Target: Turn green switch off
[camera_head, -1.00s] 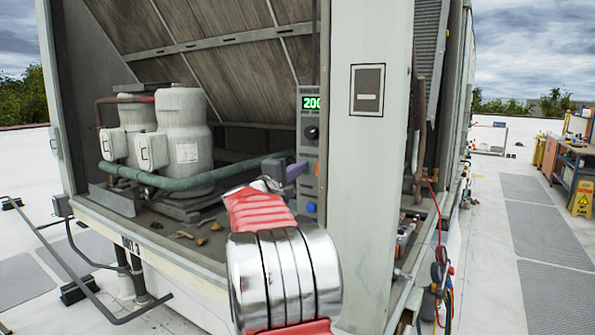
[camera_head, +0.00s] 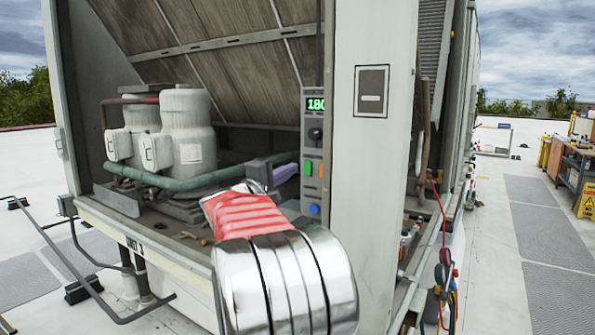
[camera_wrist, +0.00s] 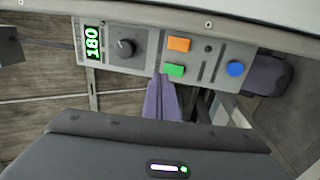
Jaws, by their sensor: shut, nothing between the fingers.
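The green switch (camera_head: 308,168) is on a narrow grey control panel (camera_head: 313,152) inside the open unit. In the wrist view the green switch (camera_wrist: 175,70) sits below the orange switch (camera_wrist: 178,44). My gripper (camera_head: 297,169) is shut and empty. Its purple fingers come from the left in the head view, with the tips just beside the green switch. In the wrist view my gripper (camera_wrist: 161,78) points up at the panel, its tips just left of the switch; I cannot tell whether they touch.
The panel also has a display (camera_wrist: 92,42) reading 180, a black dial (camera_wrist: 126,47) and a blue button (camera_wrist: 235,68). A pale post (camera_head: 370,180) stands right of the panel. White tanks (camera_head: 185,135) and a green pipe (camera_head: 225,175) lie to the left.

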